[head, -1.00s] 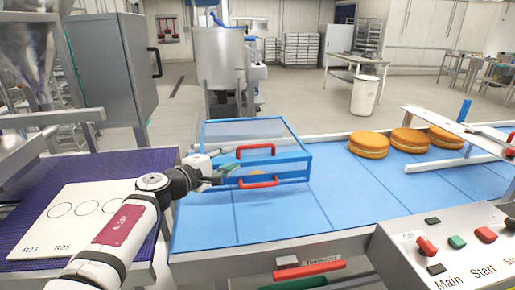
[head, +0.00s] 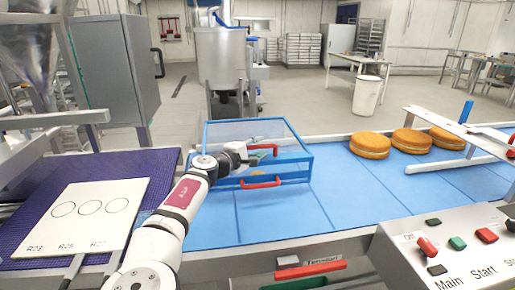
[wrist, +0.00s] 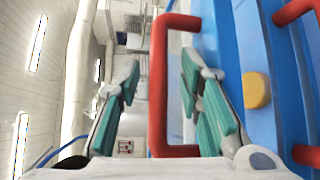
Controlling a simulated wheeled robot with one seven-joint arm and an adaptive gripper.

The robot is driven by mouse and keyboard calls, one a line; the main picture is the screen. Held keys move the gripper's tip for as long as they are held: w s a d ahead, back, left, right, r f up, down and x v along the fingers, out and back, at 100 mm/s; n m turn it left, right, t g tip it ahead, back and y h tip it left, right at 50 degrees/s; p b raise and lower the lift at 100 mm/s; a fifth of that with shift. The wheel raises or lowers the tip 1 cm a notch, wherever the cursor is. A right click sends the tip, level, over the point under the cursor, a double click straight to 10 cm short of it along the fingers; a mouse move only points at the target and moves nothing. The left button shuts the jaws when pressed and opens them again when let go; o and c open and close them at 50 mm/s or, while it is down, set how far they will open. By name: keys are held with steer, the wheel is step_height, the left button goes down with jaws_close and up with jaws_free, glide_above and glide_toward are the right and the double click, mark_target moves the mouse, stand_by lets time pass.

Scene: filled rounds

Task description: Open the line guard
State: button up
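The line guard (head: 300,150) is a clear box with a blue frame over the blue conveyor, and it looks closed. It has a red upper handle (head: 268,147) and a red lower handle (head: 262,183) on its front. My gripper (head: 254,160) is at the guard's upper handle, partly hiding it in the head view. In the wrist view my gripper (wrist: 160,72) is open, with teal-padded fingers either side of the red handle bar (wrist: 157,95). I cannot tell whether either finger touches it. The lower handle shows at the right edge of the wrist view (wrist: 296,10).
Several round filled cakes (head: 370,145) sit on the conveyor (head: 340,195) to the right. A control panel (head: 450,250) with switches stands at front right. A white board with circles (head: 85,215) lies on the purple mat (head: 160,165) at left. A yellow round piece (wrist: 256,90) shows on the guard.

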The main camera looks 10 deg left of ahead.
jaws_close()
